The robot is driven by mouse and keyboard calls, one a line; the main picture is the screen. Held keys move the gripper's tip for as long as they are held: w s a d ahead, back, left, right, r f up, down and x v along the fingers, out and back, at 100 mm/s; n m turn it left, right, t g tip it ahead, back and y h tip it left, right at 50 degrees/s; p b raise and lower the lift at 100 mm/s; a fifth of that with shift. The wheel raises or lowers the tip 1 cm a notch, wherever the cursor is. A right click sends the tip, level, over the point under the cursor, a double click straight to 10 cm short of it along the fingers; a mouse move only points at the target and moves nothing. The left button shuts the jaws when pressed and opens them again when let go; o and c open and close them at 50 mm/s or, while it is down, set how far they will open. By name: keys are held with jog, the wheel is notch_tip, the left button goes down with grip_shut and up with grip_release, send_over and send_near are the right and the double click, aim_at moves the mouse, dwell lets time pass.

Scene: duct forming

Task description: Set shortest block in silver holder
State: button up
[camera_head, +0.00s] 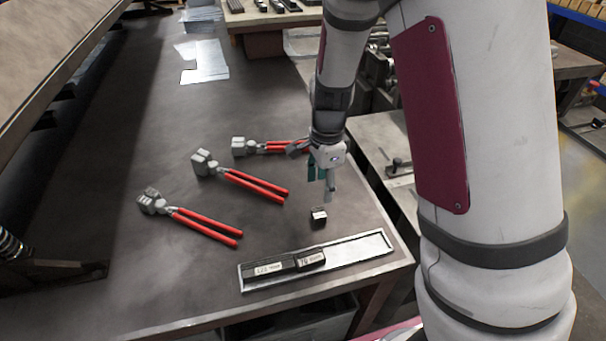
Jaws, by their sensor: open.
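A small dark block (318,218) with a pale label stands alone on the grey table, just behind the silver holder. The silver holder (355,251) is a long shallow tray near the table's front right corner. A long black block (268,270) and a shorter black block (311,259), both labelled, lie end to end in its left part. The holder's right part is empty. My gripper (322,188) points down above and a little behind the small block. It is open, with nothing seen between its fingers, and appears apart from the block.
Three red-handled pliers-like tools lie on the table to the left: a near one (190,217), a middle one (240,178) and a far one (270,146) close to my arm. Metal sheets (205,62) lie farther back. The table's right edge is close to my gripper.

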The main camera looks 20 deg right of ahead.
aim_at(319, 213)
notch_tip(319, 213, down, 2)
jog(key=shift+w+a+f+m+b, duration=0.1)
jog(key=shift+w+f+m+b, duration=0.05)
jog(key=shift+f+m+b, duration=0.15)
notch_tip(319, 213, down, 8)
jog(key=b, duration=0.5)
jog(key=shift+c, duration=0.3)
grip_shut()
jog(key=shift+r, duration=0.1)
notch_tip(319, 213, up, 9)
jog(key=p, duration=0.6)
